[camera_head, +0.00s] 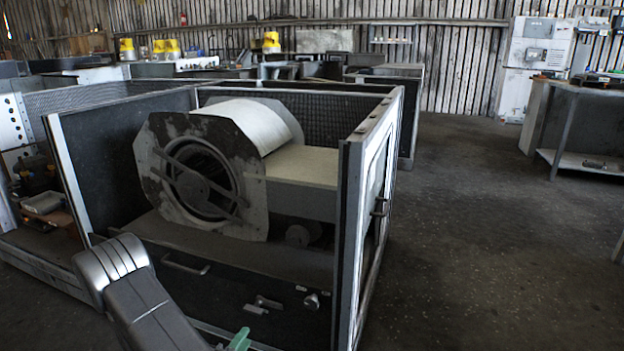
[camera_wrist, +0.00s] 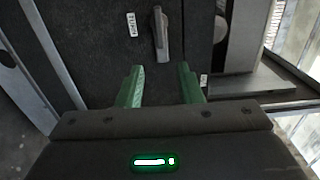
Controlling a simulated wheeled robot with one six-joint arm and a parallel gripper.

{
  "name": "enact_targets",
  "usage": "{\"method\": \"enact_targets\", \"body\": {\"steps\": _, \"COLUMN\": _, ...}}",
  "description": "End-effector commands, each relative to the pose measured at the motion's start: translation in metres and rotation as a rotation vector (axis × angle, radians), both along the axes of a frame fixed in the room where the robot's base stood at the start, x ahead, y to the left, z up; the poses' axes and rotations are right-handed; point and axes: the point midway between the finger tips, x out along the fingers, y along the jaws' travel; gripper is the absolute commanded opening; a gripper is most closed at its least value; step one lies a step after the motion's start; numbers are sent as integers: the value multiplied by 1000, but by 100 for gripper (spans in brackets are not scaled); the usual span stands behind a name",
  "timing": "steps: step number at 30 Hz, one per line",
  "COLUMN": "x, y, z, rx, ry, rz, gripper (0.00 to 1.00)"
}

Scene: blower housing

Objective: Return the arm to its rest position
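My gripper (camera_wrist: 160,68) shows in the wrist view with its two green fingers apart and nothing between them. A grey latch handle (camera_wrist: 160,33) on a dark panel lies just beyond the fingertips, and I see no contact with it. In the head view, my arm reaches in from the bottom left, and a green finger (camera_head: 240,340) shows at the bottom edge in front of the housing's front panel. The rest of the gripper is hidden or out of frame there.
The blower housing (camera_head: 352,215) stands open-topped close in front, with the blower (camera_head: 200,175) inside. Its dark front panel (camera_head: 215,290) carries a handle and latches. A workbench (camera_head: 570,155) stands at the far right. The floor (camera_head: 470,230) right of the housing is clear.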

Motion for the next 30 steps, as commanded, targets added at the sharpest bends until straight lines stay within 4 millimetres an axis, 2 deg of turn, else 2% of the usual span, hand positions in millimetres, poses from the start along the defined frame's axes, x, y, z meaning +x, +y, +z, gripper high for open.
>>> {"method": "enact_targets", "body": {"steps": 6, "x": -30, "y": 11, "z": 1, "rx": -2, "ry": 2, "rz": 3, "gripper": 33}}
{"method": "enact_targets", "body": {"steps": 7, "x": -30, "y": 10, "z": 0, "rx": -1, "ry": 0, "rz": 0, "gripper": 33}}
{"method": "enact_targets", "body": {"steps": 20, "x": 37, "y": -15, "z": -2, "rx": 2, "ry": -2, "rz": -6, "gripper": 33}}
{"method": "enact_targets", "body": {"steps": 30, "x": 97, "y": -37, "z": -2, "rx": 2, "ry": -4, "rz": -5, "gripper": 33}}
